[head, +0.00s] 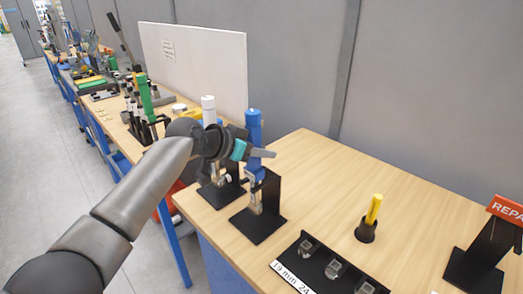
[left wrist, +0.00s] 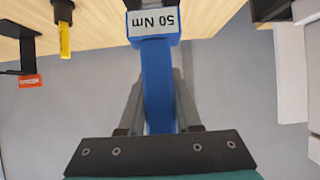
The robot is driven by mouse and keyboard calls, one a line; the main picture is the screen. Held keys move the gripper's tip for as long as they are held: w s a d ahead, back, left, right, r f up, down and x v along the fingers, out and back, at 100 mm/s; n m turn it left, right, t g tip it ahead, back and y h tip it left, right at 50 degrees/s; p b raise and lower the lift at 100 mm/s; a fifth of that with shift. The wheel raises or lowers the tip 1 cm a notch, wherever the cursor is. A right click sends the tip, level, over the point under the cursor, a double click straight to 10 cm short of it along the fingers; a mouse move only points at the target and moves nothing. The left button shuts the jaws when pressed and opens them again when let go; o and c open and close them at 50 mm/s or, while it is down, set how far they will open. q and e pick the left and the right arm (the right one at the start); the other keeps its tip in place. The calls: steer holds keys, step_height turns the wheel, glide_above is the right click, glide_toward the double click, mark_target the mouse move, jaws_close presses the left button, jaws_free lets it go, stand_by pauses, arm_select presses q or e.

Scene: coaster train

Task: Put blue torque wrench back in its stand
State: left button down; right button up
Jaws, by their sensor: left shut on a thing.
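The blue torque wrench (head: 254,125) is upright in the head view, handle up, with its metal shaft and head low in front of the upright plate of a black stand (head: 271,190). I cannot tell whether it rests in the stand. My left gripper (head: 260,153) is shut on the blue handle from the left side. In the left wrist view the blue wrench (left wrist: 158,85) runs between the two fingers (left wrist: 160,118), with a "50 Nm" label upside down at its far end. My right gripper is not in view.
A white-handled wrench (head: 209,103) stands in a similar black stand just left. The bench (head: 320,165) between is bare.

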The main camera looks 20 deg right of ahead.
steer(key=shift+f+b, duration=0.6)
steer(key=shift+b, duration=0.05)
stand_by(0.9)
